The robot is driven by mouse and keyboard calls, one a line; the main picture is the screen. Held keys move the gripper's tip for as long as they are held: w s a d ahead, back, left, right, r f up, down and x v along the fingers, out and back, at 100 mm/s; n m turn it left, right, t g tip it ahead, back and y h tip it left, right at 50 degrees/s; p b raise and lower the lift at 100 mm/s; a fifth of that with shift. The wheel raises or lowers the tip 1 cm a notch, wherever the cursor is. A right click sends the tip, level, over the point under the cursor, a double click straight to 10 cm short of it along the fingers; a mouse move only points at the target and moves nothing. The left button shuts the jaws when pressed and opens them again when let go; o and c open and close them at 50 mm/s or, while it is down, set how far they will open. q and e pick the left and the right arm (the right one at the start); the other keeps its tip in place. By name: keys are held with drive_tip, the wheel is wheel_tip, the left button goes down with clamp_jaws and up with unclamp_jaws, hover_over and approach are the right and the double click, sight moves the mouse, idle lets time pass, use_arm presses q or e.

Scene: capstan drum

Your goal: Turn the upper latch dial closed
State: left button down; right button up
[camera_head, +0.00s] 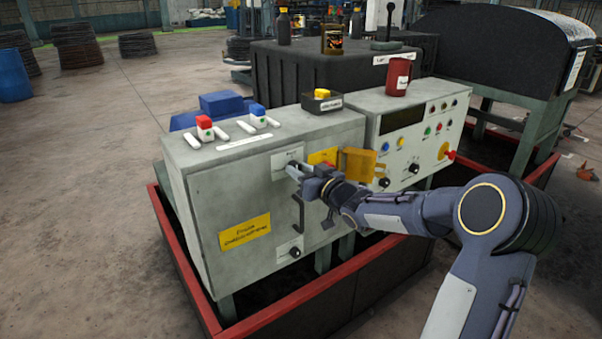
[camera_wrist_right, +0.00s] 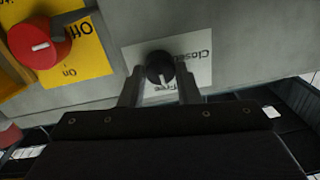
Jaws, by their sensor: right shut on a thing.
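The upper latch dial (camera_wrist_right: 159,66) is a black knob with a white pointer line on a white plate (camera_wrist_right: 200,70) marked "Closed" and "Free". In the wrist view its line points down, close to the word "Free". My right gripper (camera_wrist_right: 160,80) has one finger on each side of the knob and is shut on it. In the head view my right gripper (camera_head: 292,170) is at the plate (camera_head: 285,158) high on the grey cabinet front (camera_head: 225,200), hiding the knob. A second black dial (camera_head: 295,252) sits lower on the same front. My left gripper is not in view.
A red switch (camera_wrist_right: 40,43) on a yellow "Off/On" plate (camera_wrist_right: 85,55) is beside the dial. A yellow open cover (camera_head: 358,164) sticks out right of the gripper. A dark handle (camera_head: 298,214) is below. A red-edged tray (camera_head: 270,312) surrounds the cabinet.

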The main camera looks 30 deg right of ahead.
drive_tip(key=shift+a+f+n+h+b, duration=0.15)
drive_tip(key=shift+n+b, duration=2.4)
drive_tip(key=shift+n, duration=1.5)
drive_tip(key=shift+a+r+n+h+b, duration=0.15)
drive_tip(key=shift+n+b, duration=2.4)
drive_tip(key=shift+n, duration=1.5)
drive_tip(key=shift+f, duration=0.1)
drive_tip(key=o, duration=1)
drive_tip(key=shift+c, duration=0.2)
